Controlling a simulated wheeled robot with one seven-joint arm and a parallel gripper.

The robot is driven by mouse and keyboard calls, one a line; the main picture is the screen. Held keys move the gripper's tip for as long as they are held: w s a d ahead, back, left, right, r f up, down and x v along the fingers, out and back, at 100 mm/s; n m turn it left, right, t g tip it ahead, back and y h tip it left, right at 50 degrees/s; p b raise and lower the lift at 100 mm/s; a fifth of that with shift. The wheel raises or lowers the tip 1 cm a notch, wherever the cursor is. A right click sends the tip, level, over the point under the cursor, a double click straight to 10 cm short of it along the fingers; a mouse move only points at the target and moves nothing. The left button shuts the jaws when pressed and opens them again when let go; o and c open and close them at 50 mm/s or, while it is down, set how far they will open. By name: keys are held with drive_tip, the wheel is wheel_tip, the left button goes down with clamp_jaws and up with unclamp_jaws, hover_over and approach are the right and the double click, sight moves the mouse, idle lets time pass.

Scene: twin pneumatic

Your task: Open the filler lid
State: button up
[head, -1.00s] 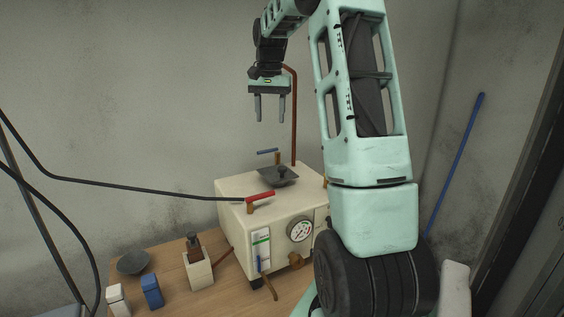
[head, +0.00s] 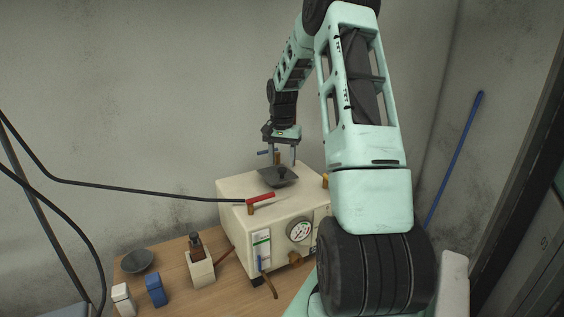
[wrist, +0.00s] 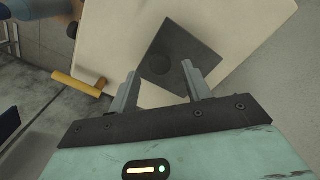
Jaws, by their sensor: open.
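The filler lid (head: 272,181) is a dark grey square plate with a small knob, lying on top of the cream machine box (head: 236,189). It also shows in the wrist view (wrist: 195,50) as a dark plate with a faint round shape. My gripper (head: 283,161) points down just above the lid, open and empty. In the wrist view my gripper (wrist: 162,76) has its two fingers apart at the near edge of the lid. I cannot tell whether either finger touches the lid or knob.
A red-handled valve (head: 261,197) is at the box's left top edge, with a black hose (head: 140,190) running left. A gauge (head: 300,231) is on the front. A grey bowl (head: 137,261), blue block (head: 155,290) and bottle holder (head: 201,270) stand on the table.

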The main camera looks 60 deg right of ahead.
drive_tip(key=shift+f, duration=1.35)
clamp_jaws()
drive_tip(key=shift+r+p, duration=0.15)
drive_tip(key=shift+p, duration=0.2)
